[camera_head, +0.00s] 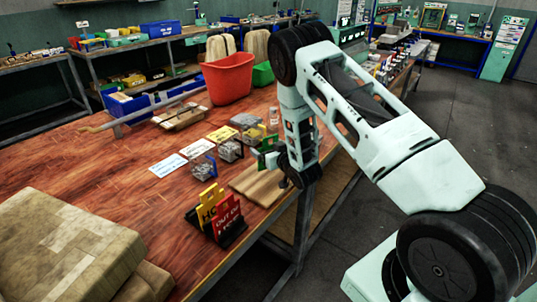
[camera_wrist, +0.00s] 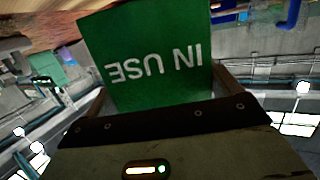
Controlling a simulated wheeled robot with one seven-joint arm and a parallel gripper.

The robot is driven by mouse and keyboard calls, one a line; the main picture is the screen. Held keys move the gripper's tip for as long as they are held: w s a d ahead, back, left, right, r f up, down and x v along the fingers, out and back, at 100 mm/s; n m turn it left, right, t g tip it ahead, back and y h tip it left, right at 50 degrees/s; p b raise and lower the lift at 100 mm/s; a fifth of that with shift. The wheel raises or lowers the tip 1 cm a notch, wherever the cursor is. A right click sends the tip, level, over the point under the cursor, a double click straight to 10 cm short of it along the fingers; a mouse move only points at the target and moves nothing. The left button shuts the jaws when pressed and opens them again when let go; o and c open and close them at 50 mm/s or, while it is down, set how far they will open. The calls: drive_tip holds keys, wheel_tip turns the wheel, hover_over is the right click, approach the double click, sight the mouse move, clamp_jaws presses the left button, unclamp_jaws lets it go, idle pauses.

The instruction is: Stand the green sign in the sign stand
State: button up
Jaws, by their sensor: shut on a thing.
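The green sign (camera_wrist: 150,45), lettered "IN USE", fills the upper middle of the wrist view, with its letters upside down. My gripper (camera_wrist: 160,92) is shut on it, one finger at each side edge. In the head view the green sign (camera_head: 266,144) shows as a small patch beside my wrist, above the table's right edge and partly hidden. The black sign stand (camera_head: 233,237) is on the table nearer the camera, to the lower left of my gripper. It holds a yellow sign (camera_head: 210,196) and a red sign (camera_head: 227,215), both upright and slightly leaning.
A wooden board (camera_head: 250,180) lies between my gripper and the stand. Flat cards (camera_head: 168,166) and small clear boxes (camera_head: 230,151) lie to its left. The middle-left tabletop is clear.

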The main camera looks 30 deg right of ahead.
drive_tip(key=shift+f, duration=1.35)
drive_tip(key=shift+f, duration=0.15)
drive_tip(key=o, duration=0.7)
